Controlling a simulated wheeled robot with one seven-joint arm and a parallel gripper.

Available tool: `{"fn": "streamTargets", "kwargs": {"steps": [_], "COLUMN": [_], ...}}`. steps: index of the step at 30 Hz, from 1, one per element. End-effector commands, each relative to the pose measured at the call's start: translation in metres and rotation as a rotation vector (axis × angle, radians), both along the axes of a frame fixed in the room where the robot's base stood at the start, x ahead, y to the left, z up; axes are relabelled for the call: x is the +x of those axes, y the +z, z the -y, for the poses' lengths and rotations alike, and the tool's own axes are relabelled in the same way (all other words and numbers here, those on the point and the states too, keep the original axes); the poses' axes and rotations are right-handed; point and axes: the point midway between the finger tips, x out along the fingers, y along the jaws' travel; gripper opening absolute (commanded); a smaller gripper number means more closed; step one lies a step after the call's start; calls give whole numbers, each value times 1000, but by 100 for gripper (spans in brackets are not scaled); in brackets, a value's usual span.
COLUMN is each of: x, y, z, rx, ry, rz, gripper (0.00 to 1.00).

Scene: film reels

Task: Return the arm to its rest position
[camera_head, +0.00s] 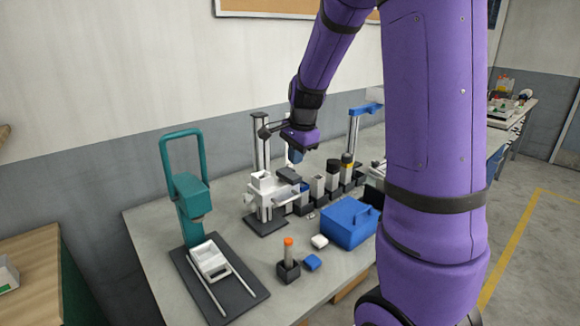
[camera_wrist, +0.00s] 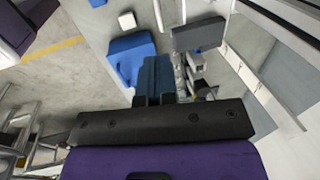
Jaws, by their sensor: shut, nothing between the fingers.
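My purple arm comes down from the top of the head view, its end above the back of the grey workbench (camera_head: 150,262). My gripper (camera_head: 296,155) hangs there, partly covered by the wrist, pointing down near a white and dark stand (camera_head: 262,185). In the wrist view the gripper (camera_wrist: 156,78) shows beyond a dark bar, its blue fingers together with nothing seen between them. I cannot tell its exact gap to the stand.
A teal press (camera_head: 188,190) stands at the left on a dark base. A blue box (camera_head: 348,222), a white block (camera_head: 319,241) and a dark holder with an orange-topped tube (camera_head: 288,262) are in front. Several dark containers (camera_head: 332,177) stand right of the stand. Open floor lies at the right.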

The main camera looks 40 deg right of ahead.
Motion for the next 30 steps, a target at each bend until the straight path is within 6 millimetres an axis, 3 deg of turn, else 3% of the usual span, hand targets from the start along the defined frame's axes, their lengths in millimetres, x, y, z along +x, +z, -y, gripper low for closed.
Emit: {"fn": "streamTargets", "kwargs": {"steps": [10, 14, 21, 30], "x": [-3, -14, -60, -132], "y": [8, 25, 74, 116], "z": [-3, -17, -64, -113], "rx": [-3, -12, -73, -208], "ry": [18, 110, 441, 868], "rz": [5, 26, 94, 165], "gripper": [0, 0, 0, 0]}}
